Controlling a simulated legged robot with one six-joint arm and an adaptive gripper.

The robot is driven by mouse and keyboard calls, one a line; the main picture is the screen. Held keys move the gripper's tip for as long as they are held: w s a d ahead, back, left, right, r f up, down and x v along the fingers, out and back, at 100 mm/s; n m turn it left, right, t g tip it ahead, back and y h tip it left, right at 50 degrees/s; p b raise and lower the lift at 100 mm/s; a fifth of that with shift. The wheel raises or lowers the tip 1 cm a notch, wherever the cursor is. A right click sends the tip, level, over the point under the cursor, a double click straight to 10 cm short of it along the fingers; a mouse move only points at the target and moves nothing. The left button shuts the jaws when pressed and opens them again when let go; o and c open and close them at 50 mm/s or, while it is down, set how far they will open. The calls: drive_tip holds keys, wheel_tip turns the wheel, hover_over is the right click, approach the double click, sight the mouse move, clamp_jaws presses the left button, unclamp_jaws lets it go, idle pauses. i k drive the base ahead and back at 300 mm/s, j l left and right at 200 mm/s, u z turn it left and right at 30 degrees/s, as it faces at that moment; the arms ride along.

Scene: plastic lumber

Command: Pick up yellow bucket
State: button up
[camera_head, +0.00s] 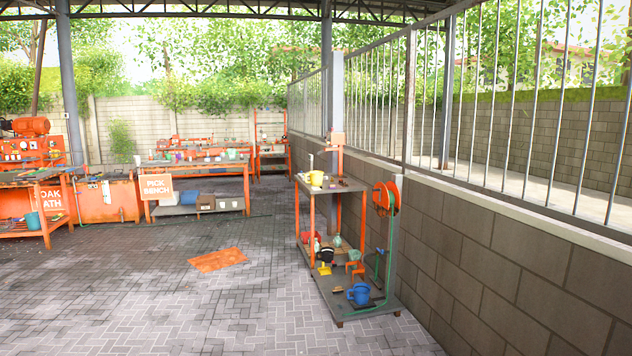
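My gripper is not in view.
The bench's lower shelf (345,314) holds a blue can (360,293) and several small items. A hose reel (386,198) hangs on the wall (480,245). An orange mat (217,260) lies on open paving. Other benches (195,162) stand behind.

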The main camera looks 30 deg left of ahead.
sight(316, 176)
drive_tip(key=i+j+u, duration=0.95)
drive_tip(key=i, duration=0.2)
drive_tip(key=i+u, duration=0.4)
drive_tip(key=i, duration=1)
drive_tip(key=i+u, duration=0.1)
drive_tip(key=i, duration=1.3)
drive_tip(key=i+u, duration=0.1)
drive_tip(key=i, duration=0.6)
drive_tip(key=i+l+u, duration=0.1)
drive_tip(key=i, duration=0.65)
drive_tip(key=i+z, duration=0.15)
drive_tip(key=i, duration=0.55)
drive_tip(key=i+j+z, duration=0.1)
drive_tip(key=i, duration=0.6)
drive_tip(key=i+z, duration=0.2)
drive_tip(key=i, duration=0.45)
drive_tip(key=i+j+z, duration=0.15)
drive_tip(key=i, duration=0.5)
drive_tip(key=i+z, duration=0.35)
drive_tip(key=z, duration=0.15)
drive_tip(key=i+z, duration=0.3)
drive_tip(key=z, duration=0.2)
drive_tip(key=i+j+z, duration=0.25)
drive_tip(key=z, duration=0.25)
drive_tip(key=i, duration=0.1)
